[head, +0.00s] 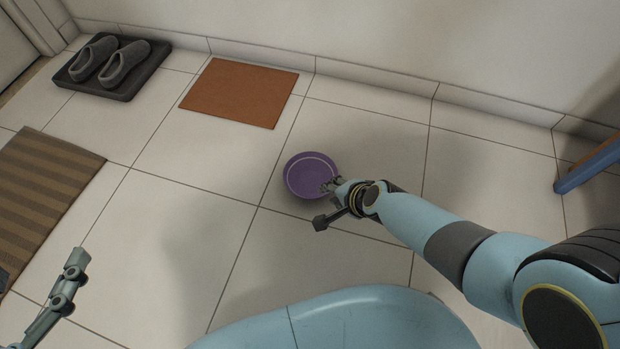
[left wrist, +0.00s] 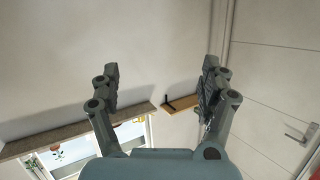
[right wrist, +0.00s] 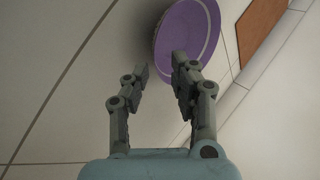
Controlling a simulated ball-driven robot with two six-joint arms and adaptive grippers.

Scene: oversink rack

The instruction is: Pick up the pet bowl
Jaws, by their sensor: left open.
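The purple pet bowl (head: 305,172) sits on the tiled floor in the middle of the head view, with a pale ring inside its rim. It also shows at the top of the right wrist view (right wrist: 190,28). My right gripper (head: 333,185) is at the bowl's lower right rim. In the right wrist view its fingers (right wrist: 160,70) are partly apart, with one finger overlapping the bowl and the other just outside its edge; contact cannot be told. My left gripper (left wrist: 160,78) is open and empty, away from the bowl; part of it shows at the head view's lower left.
An orange-brown mat (head: 240,92) lies behind the bowl by the wall. A dark tray (head: 127,92) with grey slippers (head: 124,62) is at the back left. A striped rug (head: 45,190) lies at left. A blue-edged wooden piece (head: 588,165) stands at right. The floor around the bowl is clear.

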